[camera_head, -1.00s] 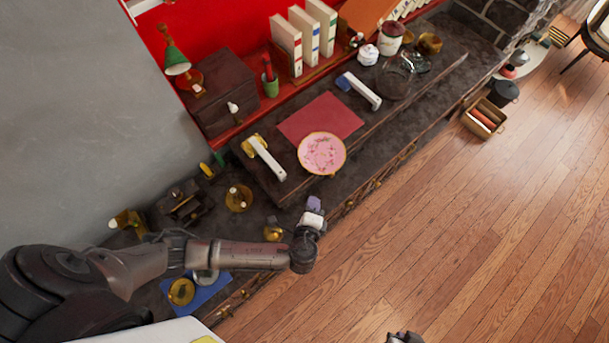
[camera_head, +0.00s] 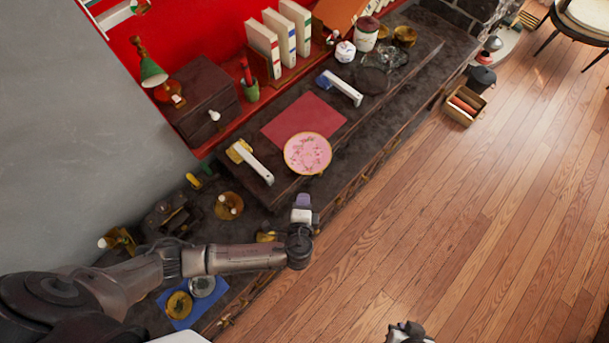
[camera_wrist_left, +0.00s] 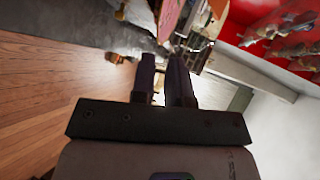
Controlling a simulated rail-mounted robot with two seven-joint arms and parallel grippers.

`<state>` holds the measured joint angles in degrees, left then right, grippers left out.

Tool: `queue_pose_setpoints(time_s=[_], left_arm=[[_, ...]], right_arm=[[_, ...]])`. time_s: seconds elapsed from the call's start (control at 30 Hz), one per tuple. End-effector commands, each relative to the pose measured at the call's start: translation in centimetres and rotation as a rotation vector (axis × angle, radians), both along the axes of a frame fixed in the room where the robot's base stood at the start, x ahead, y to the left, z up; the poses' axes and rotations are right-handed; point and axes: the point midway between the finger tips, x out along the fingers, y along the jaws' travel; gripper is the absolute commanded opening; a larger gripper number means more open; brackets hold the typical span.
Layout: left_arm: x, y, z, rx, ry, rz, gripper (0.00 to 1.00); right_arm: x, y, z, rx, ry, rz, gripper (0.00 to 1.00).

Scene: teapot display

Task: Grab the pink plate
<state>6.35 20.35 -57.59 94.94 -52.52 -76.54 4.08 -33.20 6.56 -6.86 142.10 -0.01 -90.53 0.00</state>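The pink plate (camera_head: 307,153), round with a gold rim and a flower pattern, lies on the dark shelf at the front edge of a red mat (camera_head: 303,119) in the head view. My left gripper (camera_head: 303,205) is below the plate in the picture, near the shelf's front edge and apart from the plate. In the left wrist view its two dark fingers (camera_wrist_left: 162,78) stand a small gap apart with nothing between them. My right gripper (camera_head: 408,331) shows only partly at the bottom edge, over the floor.
A white-handled tool (camera_head: 252,162) lies left of the plate and another (camera_head: 341,88) lies beyond it. White books (camera_head: 279,39) and a dark chest (camera_head: 203,98) stand behind. Glass jars (camera_head: 378,68) are at the far right end.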

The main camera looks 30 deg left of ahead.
Motion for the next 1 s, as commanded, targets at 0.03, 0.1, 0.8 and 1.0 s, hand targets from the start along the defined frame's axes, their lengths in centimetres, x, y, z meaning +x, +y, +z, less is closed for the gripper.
queue_pose_setpoints(time_s=[0.03,0.1,0.8,1.0], left_arm=[[0.7,0.4,-0.2,0.004,-0.002,0.001,0.15],[1.8,0.8,-0.7,0.005,-0.001,0.002,0.15],[9.9,4.3,-4.5,0.002,0.000,0.000,0.15],[10.4,4.5,-4.7,0.002,0.001,0.000,0.15]], right_arm=[[0.0,0.0,0.0,0.000,0.001,0.000,0.00],[0.0,0.0,-0.1,0.001,0.001,0.000,0.00],[-0.1,-0.3,-0.6,-0.010,0.002,0.007,0.00],[-0.1,-0.3,-0.6,-0.010,0.002,0.006,0.00]])
